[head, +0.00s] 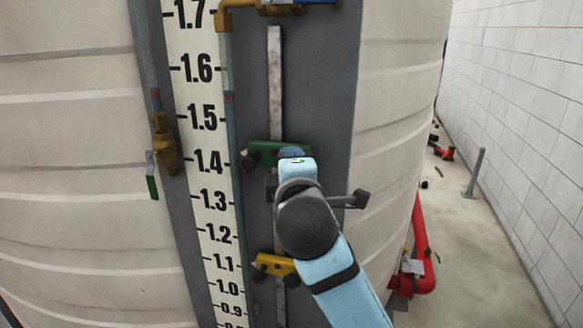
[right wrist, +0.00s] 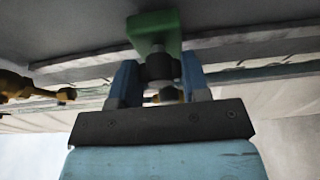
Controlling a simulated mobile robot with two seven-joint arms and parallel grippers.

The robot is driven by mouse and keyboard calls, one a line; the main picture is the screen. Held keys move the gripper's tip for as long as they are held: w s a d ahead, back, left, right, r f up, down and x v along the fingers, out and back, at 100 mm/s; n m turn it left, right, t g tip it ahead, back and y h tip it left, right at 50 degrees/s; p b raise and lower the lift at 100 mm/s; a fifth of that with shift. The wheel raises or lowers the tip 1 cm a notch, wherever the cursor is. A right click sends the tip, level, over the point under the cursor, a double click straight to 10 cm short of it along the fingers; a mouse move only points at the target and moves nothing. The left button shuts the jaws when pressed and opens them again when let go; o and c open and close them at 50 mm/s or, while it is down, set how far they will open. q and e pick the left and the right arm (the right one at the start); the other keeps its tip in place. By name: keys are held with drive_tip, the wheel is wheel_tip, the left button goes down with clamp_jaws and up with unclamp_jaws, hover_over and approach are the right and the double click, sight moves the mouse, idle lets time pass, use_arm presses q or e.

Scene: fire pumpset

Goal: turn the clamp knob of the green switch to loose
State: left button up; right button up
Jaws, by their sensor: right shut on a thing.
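The green switch (head: 262,149) is mounted on the vertical metal strip beside the scale, near the 1.4 mark. A dark round part (head: 248,163) shows at its left end. In the right wrist view the green switch (right wrist: 153,24) is close up, with its dark clamp knob (right wrist: 160,67) sticking out toward me. My right gripper (right wrist: 161,80) has its two blue fingers on either side of this knob and is shut on it. In the head view my right arm covers the right part of the switch, and the gripped knob is hidden. My left gripper is not in view.
A yellow switch (head: 275,265) sits lower on the same strip (head: 275,80). Brass valves (head: 163,145) are left of the numbered scale (head: 203,140). The cream tank (head: 75,170) curves away on both sides. A red pipe (head: 421,250) stands at the right, with open floor beyond.

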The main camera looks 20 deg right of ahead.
idle(0.4)
drive_tip(key=o, duration=0.9)
drive_tip(key=v, duration=1.3)
drive_tip(key=shift+s, duration=0.4)
drive_tip(key=shift+w+f, duration=0.1)
